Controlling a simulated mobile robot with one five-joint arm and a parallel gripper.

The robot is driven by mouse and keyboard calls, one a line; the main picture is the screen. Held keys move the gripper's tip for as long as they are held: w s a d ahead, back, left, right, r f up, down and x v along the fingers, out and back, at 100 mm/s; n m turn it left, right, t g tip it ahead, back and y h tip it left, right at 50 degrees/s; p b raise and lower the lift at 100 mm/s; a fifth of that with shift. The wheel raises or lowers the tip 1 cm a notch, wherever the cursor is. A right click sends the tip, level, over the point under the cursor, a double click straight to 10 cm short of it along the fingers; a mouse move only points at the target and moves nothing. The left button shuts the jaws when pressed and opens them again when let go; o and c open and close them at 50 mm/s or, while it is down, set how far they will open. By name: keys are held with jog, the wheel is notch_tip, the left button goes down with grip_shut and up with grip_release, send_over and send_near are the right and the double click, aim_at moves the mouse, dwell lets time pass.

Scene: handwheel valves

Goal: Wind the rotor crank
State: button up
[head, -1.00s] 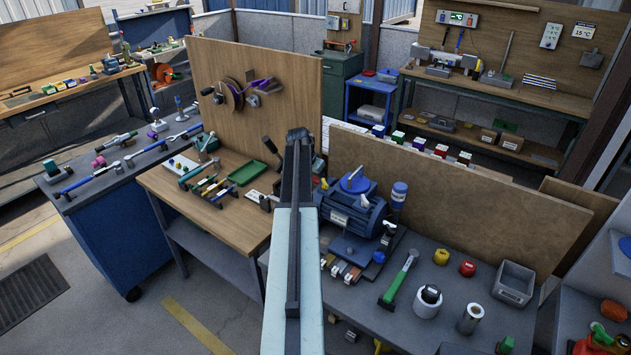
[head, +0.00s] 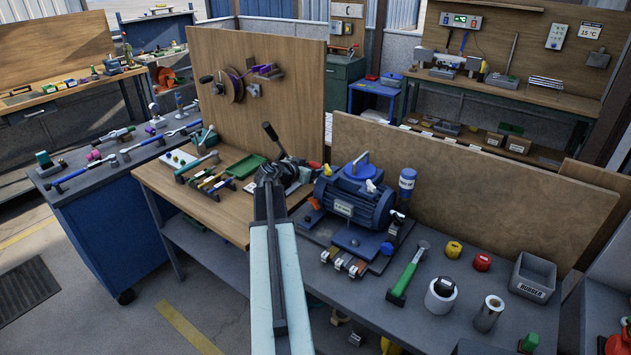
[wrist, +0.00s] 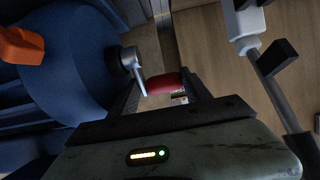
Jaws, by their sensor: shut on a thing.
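The blue motor (head: 356,198) sits on a dark plate on the bench in the head view. Its blue end (wrist: 62,75) fills the left of the wrist view. A short metal crank arm (wrist: 133,72) stands out from that end and carries a red grip (wrist: 162,83). My gripper (wrist: 166,92) is shut on the red grip, with one dark finger on each side of it. In the head view my gripper (head: 280,170) is at the left end of the motor. My own arm and gripper hide most of the crank there.
A lever with a black handle (head: 270,132) stands close behind my gripper. An orange part (wrist: 20,45) is near the motor end. A wooden board (head: 470,190) stands behind.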

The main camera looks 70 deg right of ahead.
jog(key=shift+w+a+f+g+h+b, duration=0.1)
jog(key=shift+a+g+h+b, duration=0.15)
jog(key=shift+h+b, duration=0.8)
jog(key=shift+w+a+r+g+h+b, duration=0.15)
jog(key=shift+a+h+b, duration=0.25)
jog(key=shift+b, duration=1.25)
jog(key=shift+w+a+f+g+h+b, duration=0.2)
jog(key=shift+h+b, duration=0.55)
jog(key=shift+b, duration=0.6)
jog(key=shift+s, duration=0.15)
jog(key=o, duration=1.1)
jog(key=shift+r, duration=0.2)
jog(key=shift+a, duration=0.1)
jog(key=v, duration=0.7)
jog(key=shift+a+f, duration=0.1)
jog(key=shift+a, duration=0.25)
